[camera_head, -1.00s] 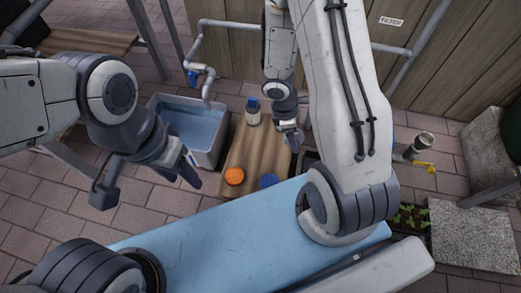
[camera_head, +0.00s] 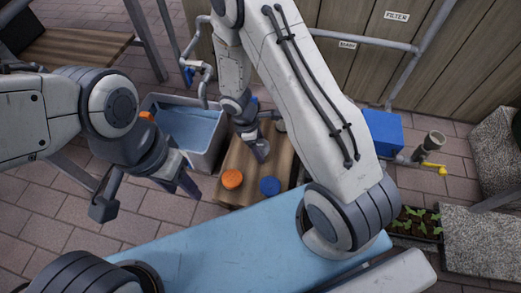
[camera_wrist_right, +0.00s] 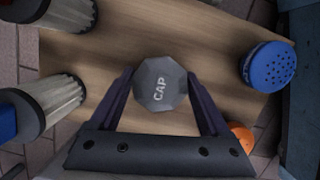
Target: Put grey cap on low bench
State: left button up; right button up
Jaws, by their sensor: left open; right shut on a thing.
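The grey cap (camera_wrist_right: 159,84) is a faceted grey disc lettered "CAP", seen from above in the right wrist view. My right gripper (camera_head: 262,152) is shut on it, with a finger on each side in the right wrist view (camera_wrist_right: 162,98). It holds the cap over the wooden top of the low bench (camera_head: 215,193), which also fills much of the right wrist view (camera_wrist_right: 215,50). I cannot tell whether the cap touches the wood. My left gripper (camera_head: 146,193) is open and empty, left of the bench.
An orange cap (camera_head: 232,179) and a blue cap (camera_head: 270,185) lie on the bench's near part; the blue one has holes on top (camera_wrist_right: 268,66). A water basin (camera_head: 190,128) adjoins the bench. A blue box (camera_head: 383,133) stands right.

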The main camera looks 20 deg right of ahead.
jog(key=shift+f, duration=0.2)
jog(key=o, duration=1.2)
jog(key=shift+r, duration=0.1)
